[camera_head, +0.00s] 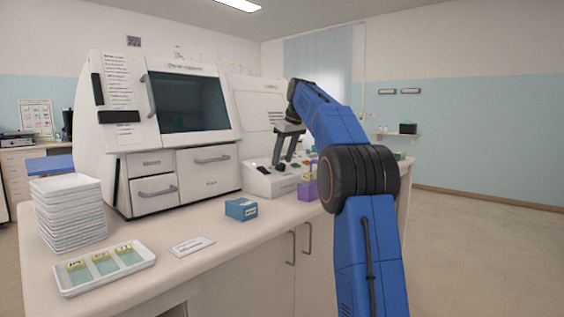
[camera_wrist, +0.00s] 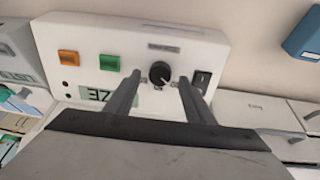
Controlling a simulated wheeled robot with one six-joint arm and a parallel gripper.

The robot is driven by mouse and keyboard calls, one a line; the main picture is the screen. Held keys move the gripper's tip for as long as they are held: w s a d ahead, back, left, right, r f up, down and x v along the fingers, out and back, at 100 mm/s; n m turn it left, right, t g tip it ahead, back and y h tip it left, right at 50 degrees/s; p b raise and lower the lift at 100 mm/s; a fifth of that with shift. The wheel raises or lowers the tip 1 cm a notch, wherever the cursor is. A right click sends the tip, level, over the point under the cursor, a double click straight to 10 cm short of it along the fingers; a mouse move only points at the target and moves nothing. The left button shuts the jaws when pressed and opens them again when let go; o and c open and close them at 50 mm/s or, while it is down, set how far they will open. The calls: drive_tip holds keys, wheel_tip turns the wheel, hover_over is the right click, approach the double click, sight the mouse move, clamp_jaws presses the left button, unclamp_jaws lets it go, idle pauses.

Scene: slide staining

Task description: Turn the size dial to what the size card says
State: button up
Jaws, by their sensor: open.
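The size dial, a round black knob (camera_wrist: 160,73), sits on a white control box (camera_wrist: 110,38) in the wrist view. My gripper (camera_wrist: 156,85) is open, with one finger on each side of the knob in that view; I cannot tell whether they touch it. In the head view my gripper (camera_head: 279,166) is over the control box (camera_head: 268,181). A flat white card (camera_head: 191,246) lies on the bench; its print is too small to read.
An orange button (camera_wrist: 68,58), a green button (camera_wrist: 110,63) and a black switch (camera_wrist: 202,78) are near the knob. A purple rack (camera_head: 308,190), a blue box (camera_head: 241,209), a slide tray (camera_head: 104,266) and stacked trays (camera_head: 70,212) stand on the bench.

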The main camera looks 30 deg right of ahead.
drive_tip(key=shift+x, duration=0.85)
drive_tip(key=c, duration=1.1)
drive_tip(key=shift+o, duration=0.2)
